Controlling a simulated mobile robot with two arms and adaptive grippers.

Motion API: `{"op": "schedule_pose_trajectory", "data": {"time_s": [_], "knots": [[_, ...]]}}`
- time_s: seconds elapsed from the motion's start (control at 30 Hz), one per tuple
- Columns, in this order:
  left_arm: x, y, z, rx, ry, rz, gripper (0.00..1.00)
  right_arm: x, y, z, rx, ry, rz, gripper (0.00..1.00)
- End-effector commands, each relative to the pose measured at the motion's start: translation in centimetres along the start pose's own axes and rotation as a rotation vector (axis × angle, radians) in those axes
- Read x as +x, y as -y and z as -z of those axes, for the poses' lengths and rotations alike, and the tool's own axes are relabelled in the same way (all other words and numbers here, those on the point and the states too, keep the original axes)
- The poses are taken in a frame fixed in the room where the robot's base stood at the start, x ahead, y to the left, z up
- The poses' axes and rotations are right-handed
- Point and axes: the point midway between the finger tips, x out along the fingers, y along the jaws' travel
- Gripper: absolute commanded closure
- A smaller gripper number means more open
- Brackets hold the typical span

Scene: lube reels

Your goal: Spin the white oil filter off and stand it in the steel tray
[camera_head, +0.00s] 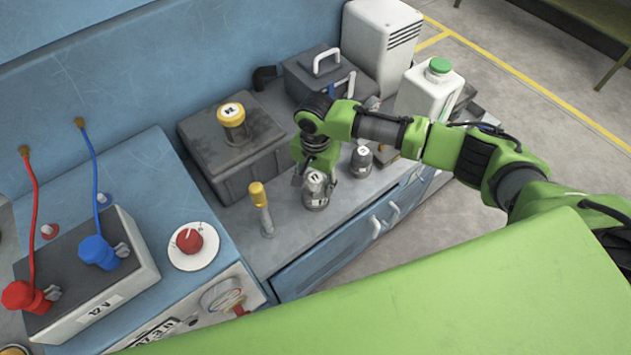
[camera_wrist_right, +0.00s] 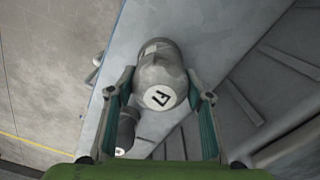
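My right gripper (camera_head: 318,158) points down over a grey can with a numbered top (camera_head: 317,190) on the worktop. In the right wrist view the fingers of the right gripper (camera_wrist_right: 160,85) are apart, one on each side of a pale grey can with a white number disc (camera_wrist_right: 163,75). I cannot tell whether they touch it. A second, darker numbered can (camera_head: 361,160) stands just right of the gripper; a smaller dark can (camera_wrist_right: 128,130) shows at lower left in the wrist view. I cannot make out a clearly white filter or a steel tray. My left gripper is not in view.
A dark box with a yellow numbered cap (camera_head: 232,115) stands left of the gripper. A yellow-handled lever (camera_head: 260,205) stands in front. A white jug with a green cap (camera_head: 430,88) is close behind the arm. A battery (camera_head: 90,285) with red and blue clamps is at left.

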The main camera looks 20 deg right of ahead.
Motion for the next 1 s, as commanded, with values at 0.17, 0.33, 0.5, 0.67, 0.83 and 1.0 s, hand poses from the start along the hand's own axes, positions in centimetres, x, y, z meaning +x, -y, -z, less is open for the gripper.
{"op": "schedule_pose_trajectory", "data": {"time_s": [0.17,0.33,0.5,0.67,0.83,1.0], "knots": [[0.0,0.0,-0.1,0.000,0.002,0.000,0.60,0.0,0.0,0.0,-0.001,0.000,-0.001,0.83],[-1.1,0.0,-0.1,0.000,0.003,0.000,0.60,-0.4,0.0,-0.1,-0.120,0.002,-0.002,0.83],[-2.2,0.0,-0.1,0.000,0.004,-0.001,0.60,-0.3,-0.1,-0.1,-0.339,0.002,-0.001,0.83],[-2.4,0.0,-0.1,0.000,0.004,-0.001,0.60,-0.1,0.0,0.0,-0.445,0.001,0.000,0.83],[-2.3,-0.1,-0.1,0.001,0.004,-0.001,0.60,0.0,0.0,0.0,-0.453,0.000,0.000,0.83],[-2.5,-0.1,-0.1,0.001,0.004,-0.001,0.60,0.0,-0.1,0.0,-0.476,0.001,-0.001,0.83]]}}
